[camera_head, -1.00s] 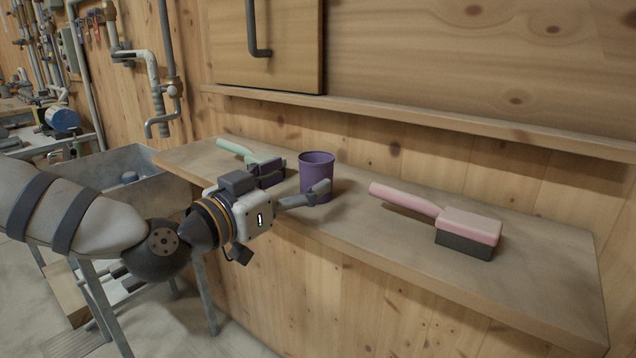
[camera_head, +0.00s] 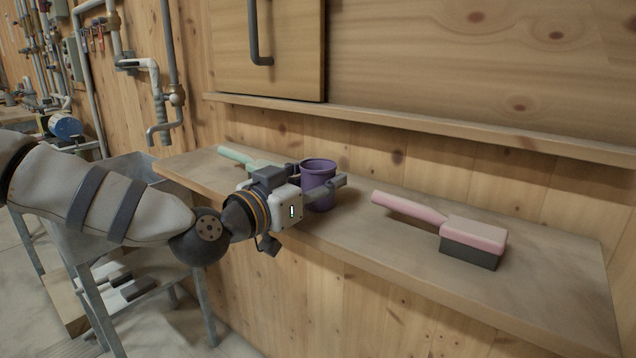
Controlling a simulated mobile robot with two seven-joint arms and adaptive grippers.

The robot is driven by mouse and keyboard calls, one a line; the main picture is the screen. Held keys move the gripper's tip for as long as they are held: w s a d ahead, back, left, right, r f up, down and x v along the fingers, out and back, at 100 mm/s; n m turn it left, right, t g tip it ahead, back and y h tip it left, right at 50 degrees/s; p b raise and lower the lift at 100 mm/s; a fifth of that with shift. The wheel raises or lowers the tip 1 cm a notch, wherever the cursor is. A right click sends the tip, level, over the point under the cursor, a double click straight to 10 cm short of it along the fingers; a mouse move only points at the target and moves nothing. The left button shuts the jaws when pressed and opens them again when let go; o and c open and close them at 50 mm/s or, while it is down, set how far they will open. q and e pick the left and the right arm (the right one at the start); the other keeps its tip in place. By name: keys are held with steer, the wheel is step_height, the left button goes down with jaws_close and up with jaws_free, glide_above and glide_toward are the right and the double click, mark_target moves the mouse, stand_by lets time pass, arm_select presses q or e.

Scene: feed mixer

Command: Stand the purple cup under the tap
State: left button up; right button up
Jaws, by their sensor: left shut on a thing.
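The purple cup (camera_head: 319,172) stands upright on the wooden shelf, near its middle. My left gripper (camera_head: 318,186) reaches in from the left and is shut on the cup, with one finger across its front right side; the far finger is mostly hidden. The tap (camera_head: 163,131) is a grey downturned pipe on the wooden wall at the upper left. Below it is the grey sink (camera_head: 128,166), partly hidden by my left arm. My right gripper is not in view.
A pink brush (camera_head: 470,239) lies on the shelf (camera_head: 370,232) to the right of the cup. A mint green brush (camera_head: 237,155) lies to the left, partly hidden behind my gripper. A wooden ledge (camera_head: 420,124) runs along the wall above.

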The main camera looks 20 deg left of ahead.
mark_target(319, 166)
arm_select(q)
steer(key=r, duration=0.2)
steer(key=s+r+p, duration=0.1)
steer(key=r, duration=0.2)
steer(key=shift+d, duration=0.2)
steer(key=s+d+r+p, duration=0.35)
steer(key=s+r, duration=0.45)
steer(key=s, duration=0.4)
step_height(319, 166, down, 13)
steer(key=s+a, duration=0.2)
steer(key=a, duration=0.1)
steer(key=s+a+f+m+g+h, duration=0.1)
steer(key=s+f+h, duration=0.1)
steer(key=s+f, duration=0.7)
steer(key=shift+a+f+m+h+p, duration=0.3)
steer(key=shift+f+m, duration=0.1)
steer(key=shift+f, duration=0.5)
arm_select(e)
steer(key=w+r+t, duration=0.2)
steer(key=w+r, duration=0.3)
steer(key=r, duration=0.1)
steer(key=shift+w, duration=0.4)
arm_select(q)
steer(key=shift+s, duration=0.1)
